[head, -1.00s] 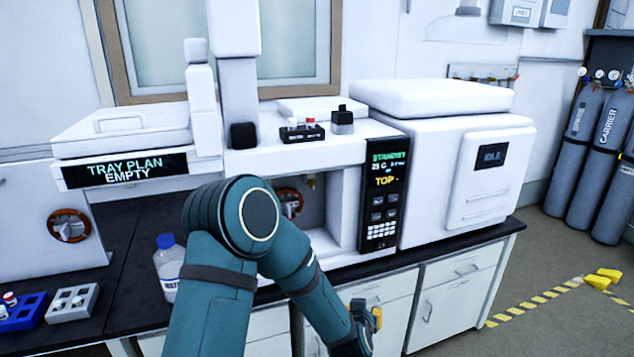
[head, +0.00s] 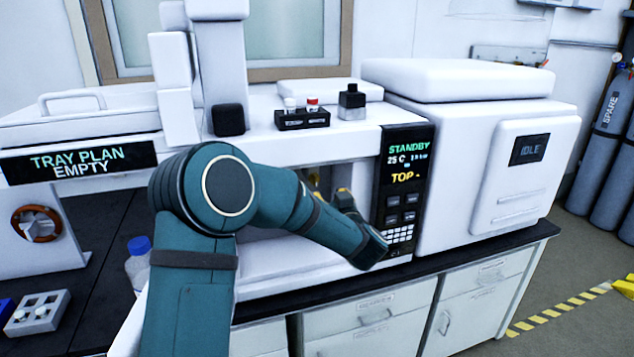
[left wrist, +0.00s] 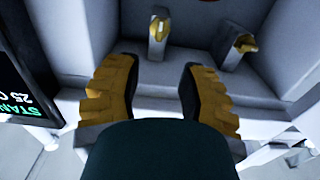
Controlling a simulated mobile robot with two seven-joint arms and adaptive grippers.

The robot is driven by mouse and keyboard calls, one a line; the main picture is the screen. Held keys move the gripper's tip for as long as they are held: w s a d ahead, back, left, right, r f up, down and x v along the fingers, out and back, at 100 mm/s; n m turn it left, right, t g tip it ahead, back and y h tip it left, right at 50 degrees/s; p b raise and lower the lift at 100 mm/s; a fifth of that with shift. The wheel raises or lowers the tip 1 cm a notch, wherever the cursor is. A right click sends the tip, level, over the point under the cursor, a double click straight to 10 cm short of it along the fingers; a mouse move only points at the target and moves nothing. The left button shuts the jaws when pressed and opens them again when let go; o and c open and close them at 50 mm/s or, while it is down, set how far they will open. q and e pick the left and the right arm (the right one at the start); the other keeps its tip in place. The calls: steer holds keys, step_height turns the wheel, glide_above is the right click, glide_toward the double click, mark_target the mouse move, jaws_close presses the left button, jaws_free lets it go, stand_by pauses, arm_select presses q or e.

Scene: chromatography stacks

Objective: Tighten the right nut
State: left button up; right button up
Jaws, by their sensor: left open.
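Two brass-coloured nuts sit on short grey fittings in the open bay of the white instrument. In the left wrist view, which is upside down, one nut (left wrist: 158,34) is at the upper middle and the other nut (left wrist: 242,44) is to its right. My left gripper (left wrist: 160,68) is open and empty. Its yellow-padded fingers point towards the first nut, which lies beyond the gap between the fingertips. In the head view my left gripper (head: 330,193) is at the bay, beside the control panel, and my forearm hides most of the bay. My right gripper is not seen.
The control panel (head: 403,190) reads STANDBY and borders the bay on the right. A vial rack (head: 302,121) and a dark-capped bottle (head: 352,104) stand on the instrument top. A blue-capped bottle (head: 138,264) stands at the left, behind my arm.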

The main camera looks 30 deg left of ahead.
mark_target(316, 180)
arm_select(q)
steer(key=b+x, duration=0.1)
steer(key=x, duration=0.9)
steer(key=shift+w+a, duration=0.1)
steer(key=shift+w, duration=0.1)
steer(key=shift+c, duration=0.4)
jaws_close()
